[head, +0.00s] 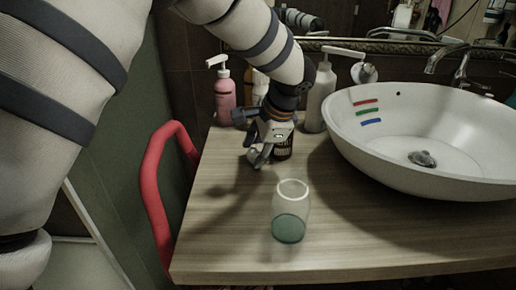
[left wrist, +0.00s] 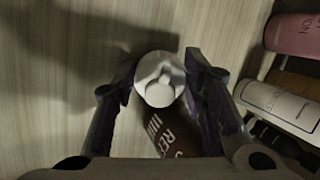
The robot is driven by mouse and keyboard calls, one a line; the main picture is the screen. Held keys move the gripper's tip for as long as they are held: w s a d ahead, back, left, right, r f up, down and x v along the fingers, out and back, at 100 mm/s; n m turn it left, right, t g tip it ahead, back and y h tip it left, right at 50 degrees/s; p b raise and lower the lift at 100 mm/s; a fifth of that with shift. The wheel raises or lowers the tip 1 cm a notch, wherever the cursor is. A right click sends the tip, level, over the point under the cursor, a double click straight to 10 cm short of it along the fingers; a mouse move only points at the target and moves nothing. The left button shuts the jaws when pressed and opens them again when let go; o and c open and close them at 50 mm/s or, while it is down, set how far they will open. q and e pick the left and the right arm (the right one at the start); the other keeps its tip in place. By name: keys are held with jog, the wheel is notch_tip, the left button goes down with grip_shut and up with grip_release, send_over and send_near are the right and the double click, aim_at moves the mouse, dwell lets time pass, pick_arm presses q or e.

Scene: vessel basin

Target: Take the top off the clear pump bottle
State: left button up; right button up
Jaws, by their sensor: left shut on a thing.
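The clear bottle (head: 291,212) stands upright near the counter's front, its mouth open and uncovered, with green liquid at the bottom. My left gripper (head: 260,156) is behind it and to its left, above the counter. It is shut on a silver-white pump top, which shows between the fingers in the left wrist view (left wrist: 160,88). The top is apart from the clear bottle. The clear bottle does not show in the left wrist view. My right gripper is not in view.
A dark bottle (head: 284,147) with white lettering stands close behind my left gripper. A pink pump bottle (head: 225,97) and a white pump bottle (head: 319,97) stand at the back. The white basin (head: 430,165) fills the right. The counter's front left (head: 215,240) is clear.

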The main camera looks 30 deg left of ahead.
pick_arm(q)
jog(key=shift+r, duration=0.15)
jog(key=o, duration=1.3)
jog(key=v, duration=1.2)
